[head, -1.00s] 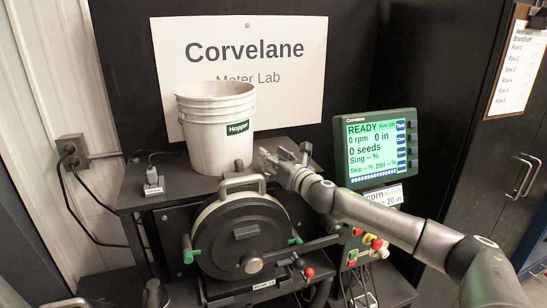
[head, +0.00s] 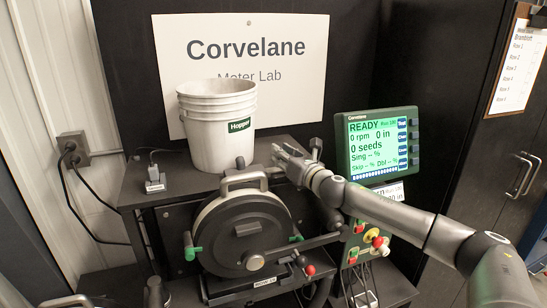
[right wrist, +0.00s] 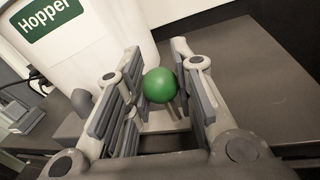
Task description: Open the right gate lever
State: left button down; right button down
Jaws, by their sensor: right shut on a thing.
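My right gripper (head: 281,152) is just right of the hopper bucket (head: 216,125), above the shelf and behind the round seed meter (head: 243,235). In the right wrist view my right gripper (right wrist: 160,92) has its fingers on both sides of a green ball knob (right wrist: 159,85) on a short pale stem and is shut on it. This appears to be the right gate lever's knob. The gripper hides it in the head view. A dark knob (head: 240,163) stands upright behind the meter's top handle. My left gripper is not in view.
The monitor (head: 377,146) stands close to the right of my right wrist, with a button box (head: 364,243) below. The bucket also shows close to the fingers in the wrist view (right wrist: 105,40). A small plug block (head: 155,180) sits on the shelf's left end.

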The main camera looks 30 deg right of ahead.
jog(key=shift+s+d, duration=0.2)
jog(key=shift+d, duration=0.8)
jog(key=c, duration=1.2)
grip_release()
jog(key=shift+a, duration=0.15)
jog(key=shift+r, duration=5.05)
